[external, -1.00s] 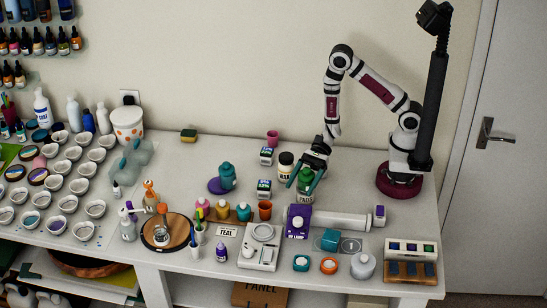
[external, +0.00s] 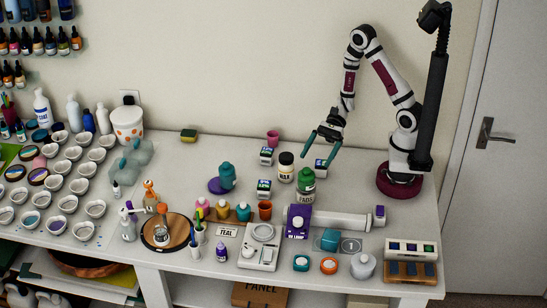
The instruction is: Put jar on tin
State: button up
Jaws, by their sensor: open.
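My gripper (external: 321,149) hangs open and empty in the air, its teal fingers apart, above the back right of the table. Near the front are a small round teal tin (external: 301,263) and an orange round one (external: 329,266). I cannot tell which jar and tin are named.
Small labelled boxes (external: 266,156) stand around the jars. A purple UV lamp (external: 298,221) and a pale cylinder (external: 342,221) lie in front of the green jar. Many white cups (external: 96,209) fill the left. The back middle of the table is mostly clear.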

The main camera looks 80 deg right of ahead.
jog(key=s+a+r+n+g+h, duration=0.35)
jog(key=s+r+n+g, duration=0.4)
jog(key=s+n, duration=0.45)
jog(key=s+d+r+n+t+h, duration=0.2)
jog(key=s+d+r+n+h, duration=0.1)
jog(key=s+d+n+h, duration=0.1)
jog(key=s+d+h, duration=0.1)
jog(key=d+h, duration=0.1)
jog(key=h, duration=0.1)
jog(key=shift+d+n, duration=0.2)
jog(key=shift+n, duration=0.2)
jog(key=shift+w, duration=0.1)
dwell(0.6)
